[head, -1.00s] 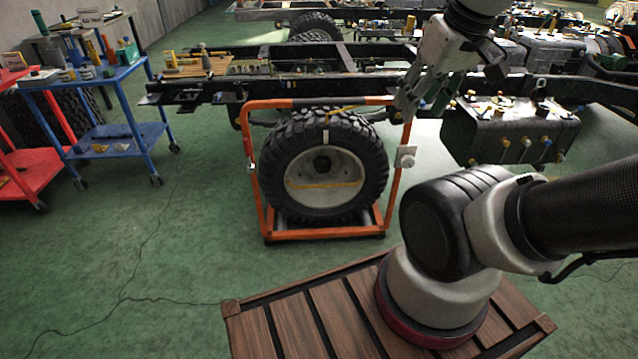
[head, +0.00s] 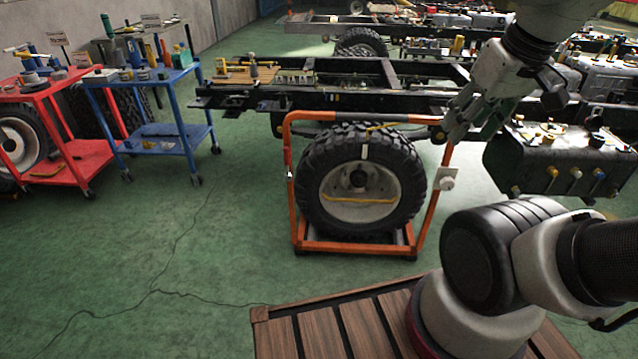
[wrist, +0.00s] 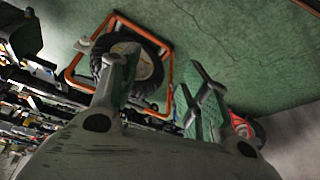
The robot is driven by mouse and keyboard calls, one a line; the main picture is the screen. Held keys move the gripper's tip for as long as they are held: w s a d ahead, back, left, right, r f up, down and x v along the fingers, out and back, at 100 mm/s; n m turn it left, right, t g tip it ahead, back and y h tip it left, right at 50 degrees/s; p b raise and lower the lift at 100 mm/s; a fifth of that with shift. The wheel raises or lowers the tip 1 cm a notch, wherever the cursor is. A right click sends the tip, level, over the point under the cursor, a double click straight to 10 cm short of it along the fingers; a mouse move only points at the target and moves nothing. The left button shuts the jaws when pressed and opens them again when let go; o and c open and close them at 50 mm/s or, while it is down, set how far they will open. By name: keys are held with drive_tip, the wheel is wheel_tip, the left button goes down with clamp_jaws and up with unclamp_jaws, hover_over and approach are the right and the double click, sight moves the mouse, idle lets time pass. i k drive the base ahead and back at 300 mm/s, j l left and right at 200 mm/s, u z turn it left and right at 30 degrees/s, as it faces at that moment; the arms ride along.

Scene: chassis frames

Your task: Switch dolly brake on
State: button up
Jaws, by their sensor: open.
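The orange tubular wheel dolly (head: 323,246) stands on the green floor and carries a large black tyre (head: 327,210) with a pale rim. A white plate with a round knob (head: 447,179) sits on its right post. A small pale fitting is on its left post (head: 291,175). I cannot tell which part is the brake. My gripper (head: 468,128) is open and empty, above the knob in the head picture, near the dolly's upper right corner; its depth is unclear. In the wrist view my gripper (wrist: 165,88) has its fingers spread, with the dolly (wrist: 72,72) and tyre (wrist: 158,72) beyond them.
A truck chassis frame (head: 345,101) runs behind the dolly, and a dark tank (head: 535,165) stands at right. A blue cart (head: 150,150) and red cart (head: 75,155) stand at left. The green floor (head: 230,225) left of the dolly is open.

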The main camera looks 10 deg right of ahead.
sight(288, 177)
drive_tip(key=i+j, duration=0.6)
drive_tip(key=i, duration=0.2)
